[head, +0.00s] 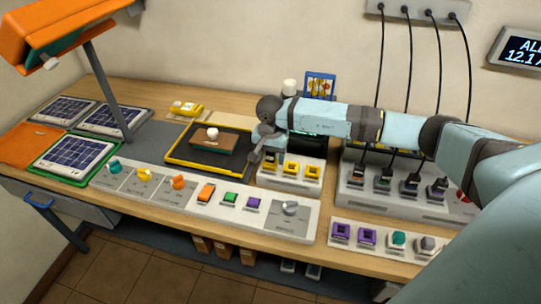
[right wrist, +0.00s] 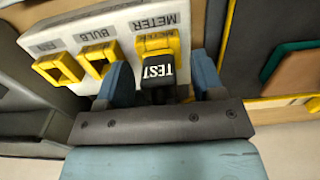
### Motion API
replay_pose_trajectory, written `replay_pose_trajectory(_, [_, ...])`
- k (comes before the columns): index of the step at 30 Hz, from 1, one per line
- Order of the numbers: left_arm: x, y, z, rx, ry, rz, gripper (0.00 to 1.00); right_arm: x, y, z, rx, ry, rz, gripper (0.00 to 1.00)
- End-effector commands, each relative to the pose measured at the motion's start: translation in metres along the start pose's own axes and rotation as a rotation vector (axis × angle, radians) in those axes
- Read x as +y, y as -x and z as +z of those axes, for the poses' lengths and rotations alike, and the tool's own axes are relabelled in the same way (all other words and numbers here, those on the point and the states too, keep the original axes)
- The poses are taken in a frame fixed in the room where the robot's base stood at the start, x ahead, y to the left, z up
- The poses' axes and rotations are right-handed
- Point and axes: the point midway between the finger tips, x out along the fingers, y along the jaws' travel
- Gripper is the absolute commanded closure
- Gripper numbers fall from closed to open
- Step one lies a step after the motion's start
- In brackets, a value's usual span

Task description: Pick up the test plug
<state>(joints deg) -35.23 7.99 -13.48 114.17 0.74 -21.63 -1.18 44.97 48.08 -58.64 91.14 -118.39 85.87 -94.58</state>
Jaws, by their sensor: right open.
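The test plug (right wrist: 158,73) is a black plug with a white TEST label in the right wrist view. It sits at the yellow socket (right wrist: 157,43) marked METER on a pale panel (right wrist: 72,37). My right gripper (right wrist: 162,78) is open, with one blue finger on each side of the plug. Whether the fingers touch it I cannot tell. In the head view, my right gripper (head: 262,150) is low over the left end of the same panel (head: 290,182) and hides most of the plug. My left gripper is not in view.
A black tray with a yellow rim (head: 176,157) holds a brown block just left of the gripper. A grey unit with several corded plugs (head: 355,193) stands to the right. A long switch panel (head: 265,218) lies in front. An orange lamp (head: 75,30) overhangs the left side.

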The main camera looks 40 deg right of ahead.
Motion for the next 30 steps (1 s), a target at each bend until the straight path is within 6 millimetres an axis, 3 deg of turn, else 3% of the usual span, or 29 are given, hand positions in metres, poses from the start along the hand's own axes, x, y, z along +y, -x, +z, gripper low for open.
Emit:
replay_pose_trajectory(6, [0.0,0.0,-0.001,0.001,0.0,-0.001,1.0,0.0,-0.002,0.0,0.001,0.0,0.0,0.38])
replay_pose_trajectory(13, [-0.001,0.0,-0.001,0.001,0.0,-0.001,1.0,0.0,-0.002,0.0,0.0,0.0,0.0,0.91])
replay_pose_trajectory(23, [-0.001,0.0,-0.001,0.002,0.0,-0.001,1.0,0.0,0.0,0.0,0.001,0.0,-0.001,0.92])
replay_pose_trajectory(30, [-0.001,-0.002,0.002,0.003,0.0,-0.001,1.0,0.0,0.022,-0.001,0.003,0.0,-0.003,0.92])
